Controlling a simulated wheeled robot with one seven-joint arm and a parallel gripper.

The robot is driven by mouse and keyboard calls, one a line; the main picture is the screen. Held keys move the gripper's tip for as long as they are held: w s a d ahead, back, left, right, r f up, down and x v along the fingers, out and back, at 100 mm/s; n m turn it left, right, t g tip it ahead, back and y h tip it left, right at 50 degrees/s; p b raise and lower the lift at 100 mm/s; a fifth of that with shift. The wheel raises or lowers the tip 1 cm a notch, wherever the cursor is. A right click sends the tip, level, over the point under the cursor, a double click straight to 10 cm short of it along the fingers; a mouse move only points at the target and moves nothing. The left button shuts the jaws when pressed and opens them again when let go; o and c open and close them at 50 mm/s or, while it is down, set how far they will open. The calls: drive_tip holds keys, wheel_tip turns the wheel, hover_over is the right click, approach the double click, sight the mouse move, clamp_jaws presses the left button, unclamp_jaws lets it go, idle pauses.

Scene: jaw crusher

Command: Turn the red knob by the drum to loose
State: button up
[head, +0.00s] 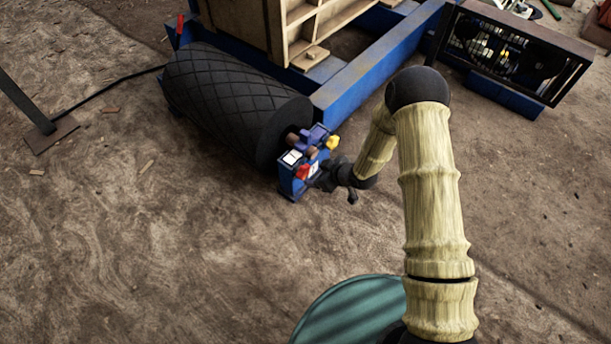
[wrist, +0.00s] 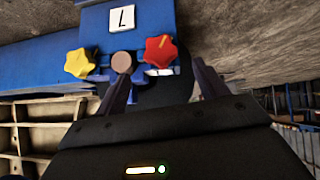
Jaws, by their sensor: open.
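The red knob (wrist: 161,50) is star-shaped, with a thin dark line near its top right edge in the wrist view. It sits on the blue bracket (head: 291,187) at the near end of the black ribbed drum (head: 225,95); the knob (head: 303,172) also shows small in the head view. My gripper (wrist: 163,72) is open, its two fingers apart with the red knob between and beyond their tips in the picture. I cannot tell whether a finger touches it. A yellow star knob (wrist: 79,63) is left of the left finger.
A round brown end (wrist: 122,62) lies between the knobs, close to the left finger. The blue frame rail (head: 375,65) and the wooden box (head: 290,25) stand behind the drum. A dark mesh guard (head: 507,50) is at the upper right. The ground left of the bracket is open.

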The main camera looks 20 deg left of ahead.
sight(306, 172)
drive_tip(key=b+x, duration=0.4)
drive_tip(key=x, duration=0.4)
drive_tip(key=shift+w+a+f, duration=0.2)
drive_tip(key=shift+a+f, duration=0.05)
drive_tip(key=shift+f, duration=0.05)
drive_tip(key=c, duration=1)
